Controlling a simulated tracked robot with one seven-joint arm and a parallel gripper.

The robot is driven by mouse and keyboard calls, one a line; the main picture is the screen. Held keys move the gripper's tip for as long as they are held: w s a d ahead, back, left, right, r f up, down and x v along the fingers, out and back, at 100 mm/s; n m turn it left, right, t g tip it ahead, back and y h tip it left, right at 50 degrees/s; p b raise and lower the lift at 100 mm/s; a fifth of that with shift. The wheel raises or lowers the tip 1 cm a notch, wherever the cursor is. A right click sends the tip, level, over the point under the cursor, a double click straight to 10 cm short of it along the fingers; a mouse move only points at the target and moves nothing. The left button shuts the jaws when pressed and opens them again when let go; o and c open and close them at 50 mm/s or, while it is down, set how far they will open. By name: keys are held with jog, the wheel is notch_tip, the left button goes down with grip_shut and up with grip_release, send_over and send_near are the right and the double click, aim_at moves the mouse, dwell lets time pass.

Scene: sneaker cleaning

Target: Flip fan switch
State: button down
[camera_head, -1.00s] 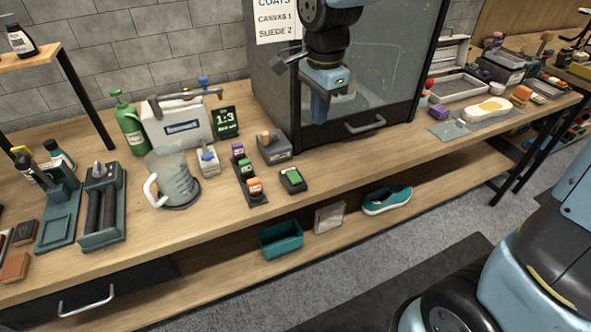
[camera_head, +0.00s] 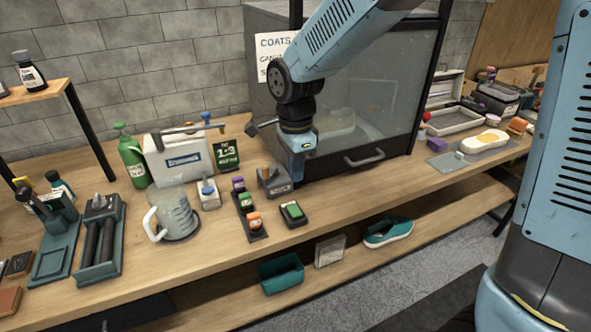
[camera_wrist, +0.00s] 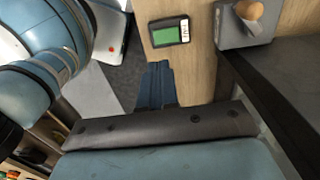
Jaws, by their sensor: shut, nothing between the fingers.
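A grey box with a tan-orange knob on top, seemingly the fan switch (camera_head: 270,184), stands on the bench in front of the glass-fronted cabinet. In the wrist view the switch box (camera_wrist: 245,38) is at the top right, its knob in plain sight; in the head view my gripper partly covers it. My gripper (camera_head: 297,178) is shut and empty, pointing down by the right side of the box. In the wrist view my gripper (camera_wrist: 158,72) is below and left of the box, apart from it in the picture. Contact cannot be told from the head view.
A small device with a green screen (camera_head: 292,213) lies just in front of the switch. A rack of small bottles (camera_head: 247,212) and a glass jug (camera_head: 176,217) stand to the left. The cabinet (camera_head: 375,100) with its handle rises behind.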

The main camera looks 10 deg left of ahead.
aim_at(296, 214)
notch_tip(296, 214, down, 11)
jog(key=shift+f, duration=0.1)
dwell(0.3)
jog(key=shift+s+d, duration=0.1)
dwell(0.7)
jog(key=shift+w+a+r, duration=0.2)
jog(key=shift+w+a, duration=0.2)
jog(key=shift+w, duration=0.3)
notch_tip(296, 214, up, 14)
dwell(0.5)
